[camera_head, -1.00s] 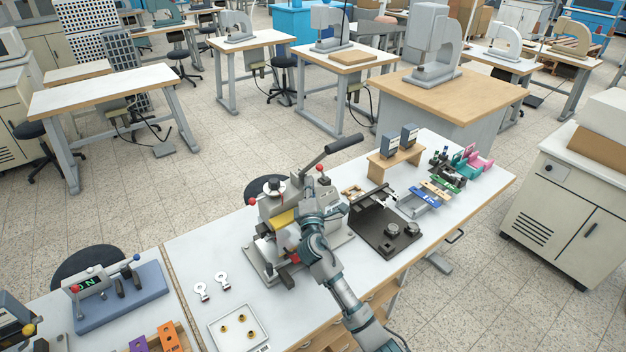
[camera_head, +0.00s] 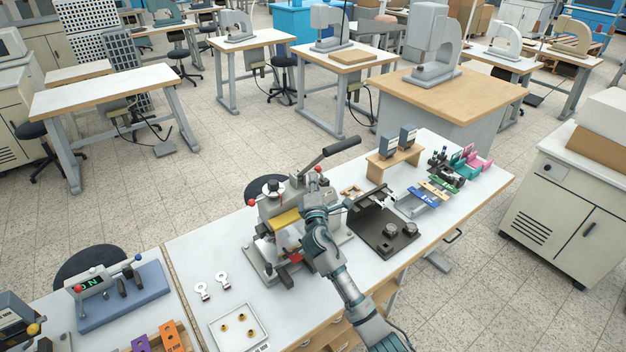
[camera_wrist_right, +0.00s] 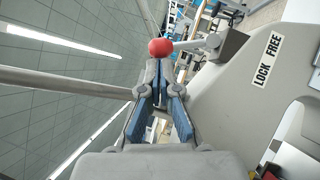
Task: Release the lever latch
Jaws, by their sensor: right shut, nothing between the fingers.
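The grey stamping press (camera_head: 285,205) stands on the white bench. Its long lever with a black handle (camera_head: 342,146) slants up to the right. A short metal latch arm with a red ball (camera_wrist_right: 161,47) sticks out of the press side; a red ball (camera_head: 318,170) also shows at the press top in the head view. A "LOCK FREE" label (camera_wrist_right: 268,60) is beside the latch. My right gripper (camera_head: 314,211) is at the press's right side. In the right wrist view its blue-padded fingers (camera_wrist_right: 156,68) are shut and empty, tips just below the red ball; contact is unclear. My left gripper is out of view.
A dark fixture plate (camera_head: 383,235) lies right of the press. A white tray (camera_head: 215,335) with brass parts and two metal tags (camera_head: 222,280) lie in front left. A small wooden stand (camera_head: 380,172) is behind right. Bare bench shows left of the press.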

